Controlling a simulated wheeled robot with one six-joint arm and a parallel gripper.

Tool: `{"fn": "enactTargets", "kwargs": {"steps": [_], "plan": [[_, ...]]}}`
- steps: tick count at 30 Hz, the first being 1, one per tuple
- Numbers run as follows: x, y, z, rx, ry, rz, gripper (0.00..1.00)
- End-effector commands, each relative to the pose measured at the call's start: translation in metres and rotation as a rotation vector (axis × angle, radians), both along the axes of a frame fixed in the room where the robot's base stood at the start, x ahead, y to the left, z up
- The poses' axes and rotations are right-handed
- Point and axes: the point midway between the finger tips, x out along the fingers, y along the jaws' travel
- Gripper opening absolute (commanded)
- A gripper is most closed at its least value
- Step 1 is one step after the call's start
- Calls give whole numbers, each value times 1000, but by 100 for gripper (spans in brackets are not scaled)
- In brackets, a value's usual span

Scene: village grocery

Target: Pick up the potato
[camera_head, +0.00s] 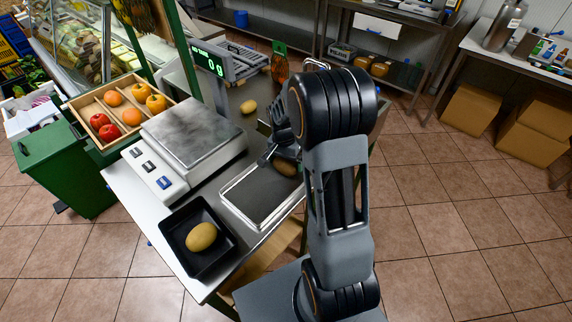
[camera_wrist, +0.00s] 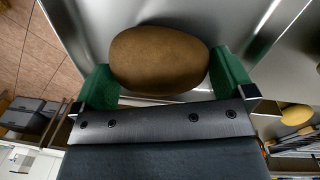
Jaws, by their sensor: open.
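A brown potato (camera_head: 286,168) lies at the far end of a shallow metal tray (camera_head: 235,209) on the counter, partly hidden by my gripper (camera_head: 279,150) in the head view. In the wrist view the brown potato (camera_wrist: 160,60) lies lengthwise between the two green fingers of my gripper (camera_wrist: 165,78). The fingers are open, one at each end of the potato, close to it; I cannot tell if they touch. A yellow-brown potato (camera_head: 201,237) lies in a black tray (camera_head: 178,222) at the near left. Another potato (camera_head: 248,107) lies farther back on the counter.
A scale (camera_head: 187,135) stands left of the metal tray, with its display (camera_head: 208,62) behind. A wooden crate (camera_head: 84,112) of tomatoes and oranges is farther left. Cardboard boxes (camera_head: 470,107) sit under the right table. The tiled floor at right is clear.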

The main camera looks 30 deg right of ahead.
Motion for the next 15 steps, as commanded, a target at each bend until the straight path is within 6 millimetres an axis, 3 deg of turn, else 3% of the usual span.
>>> {"fn": "enactTargets", "kwargs": {"steps": [9, 15], "plan": [[0, 0, -4, 0, 0, 0, 100], [0, 0, -4, 0, 0, 0, 81]]}}
